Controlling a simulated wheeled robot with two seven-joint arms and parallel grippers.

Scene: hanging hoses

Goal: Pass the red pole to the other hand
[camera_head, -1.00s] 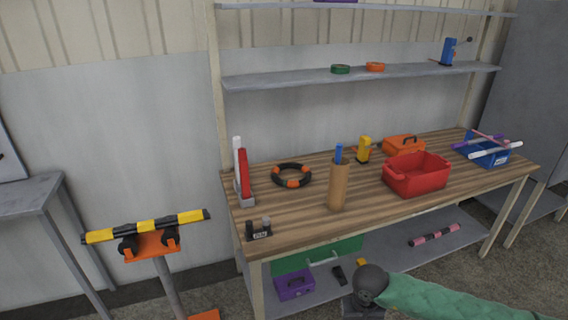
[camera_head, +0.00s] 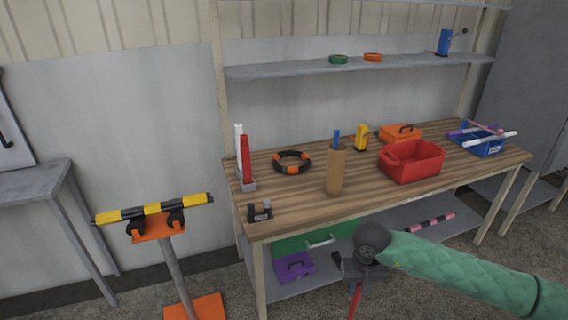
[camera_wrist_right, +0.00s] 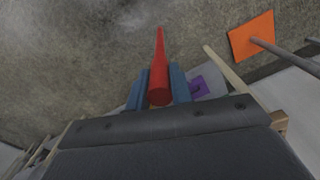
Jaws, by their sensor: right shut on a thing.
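The red pole (camera_head: 355,302) hangs down below my right gripper (camera_head: 362,270) in the head view, in front of the workbench. In the right wrist view the red pole (camera_wrist_right: 159,72) lies between the two blue fingers of my right gripper (camera_wrist_right: 160,92), which is shut on it. The pole points away from the palm towards the floor, and its far end narrows with distance. My left gripper is in neither view.
The workbench (camera_head: 290,208) carries a grey holder with a white and a red stick (camera_head: 245,160), a black-orange ring (camera_head: 291,162), a brown cylinder (camera_head: 336,170) and a red bin (camera_head: 436,161). An orange stand (camera_head: 158,228) holds a yellow-black bar at left.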

